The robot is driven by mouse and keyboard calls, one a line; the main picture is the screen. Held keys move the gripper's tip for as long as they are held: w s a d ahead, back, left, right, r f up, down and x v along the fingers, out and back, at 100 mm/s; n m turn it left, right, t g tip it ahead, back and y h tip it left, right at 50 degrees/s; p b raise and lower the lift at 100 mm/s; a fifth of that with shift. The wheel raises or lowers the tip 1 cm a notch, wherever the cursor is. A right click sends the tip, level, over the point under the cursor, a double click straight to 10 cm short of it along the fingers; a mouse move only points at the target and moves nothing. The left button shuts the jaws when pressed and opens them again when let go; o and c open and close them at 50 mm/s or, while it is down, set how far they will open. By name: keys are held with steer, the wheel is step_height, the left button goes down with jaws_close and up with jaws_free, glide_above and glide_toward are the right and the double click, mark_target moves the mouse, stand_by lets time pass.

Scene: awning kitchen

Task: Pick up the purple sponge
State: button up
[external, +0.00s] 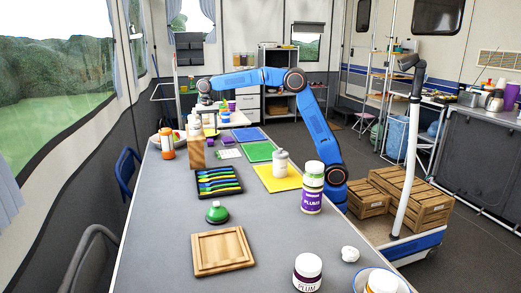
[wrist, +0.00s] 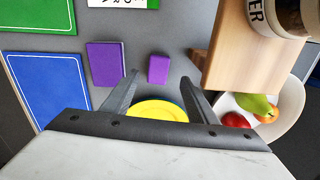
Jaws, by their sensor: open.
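Two purple blocks lie on the grey table in the wrist view: a larger, flat one (wrist: 105,63) at left and a smaller one (wrist: 158,69) just beyond the fingertips. I cannot tell for sure which is the sponge. In the external view they are small, the larger (external: 228,141) by the mats and the smaller (external: 211,142) near the wooden block. My gripper (wrist: 160,85) is open and empty, its fingers pointing toward the smaller block. It also shows in the external view (external: 205,103), raised above the table's far end.
A wooden block (wrist: 245,50) with a jar on top stands close right of the fingers. A fruit bowl (wrist: 292,100) is at right, and a round yellow thing (wrist: 158,111) shows between the fingers. Green (external: 259,151) and blue (external: 251,134) mats lie beside the purple blocks.

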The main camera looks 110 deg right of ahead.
mark_target(210, 140)
steer(key=shift+s+d+f, duration=0.1)
steer(key=shift+f, duration=1.35)
steer(key=shift+s+d+f, duration=0.1)
steer(key=shift+f, duration=1.3)
steer(key=c, duration=1.1)
